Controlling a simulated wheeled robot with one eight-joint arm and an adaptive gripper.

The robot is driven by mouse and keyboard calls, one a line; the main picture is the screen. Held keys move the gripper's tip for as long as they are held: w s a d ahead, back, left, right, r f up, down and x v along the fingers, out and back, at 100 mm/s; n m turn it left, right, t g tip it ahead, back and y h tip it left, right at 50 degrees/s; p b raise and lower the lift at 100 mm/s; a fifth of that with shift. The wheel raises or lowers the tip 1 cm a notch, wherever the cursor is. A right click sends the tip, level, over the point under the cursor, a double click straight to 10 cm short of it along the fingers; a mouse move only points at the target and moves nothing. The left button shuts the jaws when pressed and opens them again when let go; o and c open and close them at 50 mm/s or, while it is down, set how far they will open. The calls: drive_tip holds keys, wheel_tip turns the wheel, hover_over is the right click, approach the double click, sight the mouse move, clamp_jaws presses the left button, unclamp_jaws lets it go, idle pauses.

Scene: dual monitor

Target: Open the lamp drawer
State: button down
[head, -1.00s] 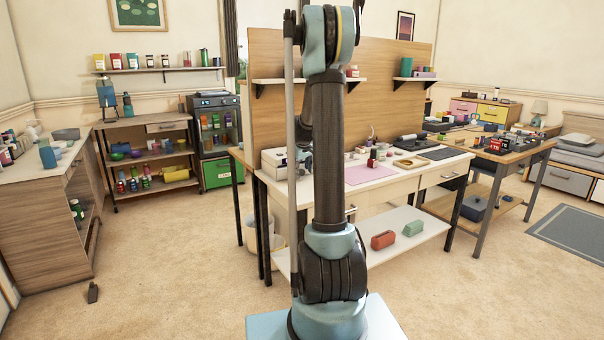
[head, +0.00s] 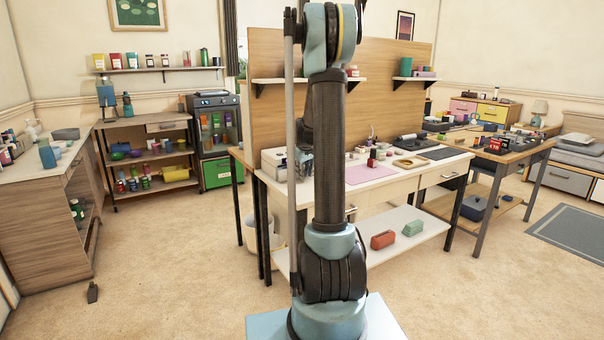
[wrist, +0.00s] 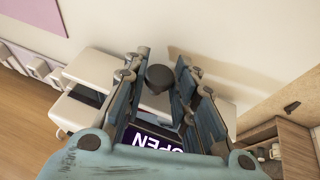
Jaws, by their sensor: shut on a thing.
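My gripper (wrist: 161,76) shows in the wrist view, its fingers closed in on a dark rounded piece (wrist: 159,79). I cannot tell whether this piece belongs to a drawer. White blocky parts (wrist: 93,68) lie beyond and to the left of the fingers. A small lamp (head: 539,106) stands at the far right. No drawer can be clearly tied to a lamp.
The workbench (head: 455,158) stands behind my arm, with a pink mat (head: 369,174) and small items on top. A wooden shelf unit (wrist: 283,128) is at the wrist view's right.

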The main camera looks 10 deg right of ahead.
drive_tip(key=s+d, duration=0.1)
drive_tip(key=s, duration=0.4)
drive_tip(key=s+d, duration=0.1)
drive_tip(key=s, duration=0.2)
drive_tip(key=shift+s+d, duration=0.15)
drive_tip(key=shift+d, duration=0.2)
drive_tip(key=c, duration=1.3)
unclamp_jaws()
drive_tip(key=d+v, duration=0.1)
drive_tip(key=v, duration=1)
drive_tip(key=shift+a+r, duration=0.45)
drive_tip(key=shift+a, duration=0.05)
drive_tip(key=shift+s, duration=0.15)
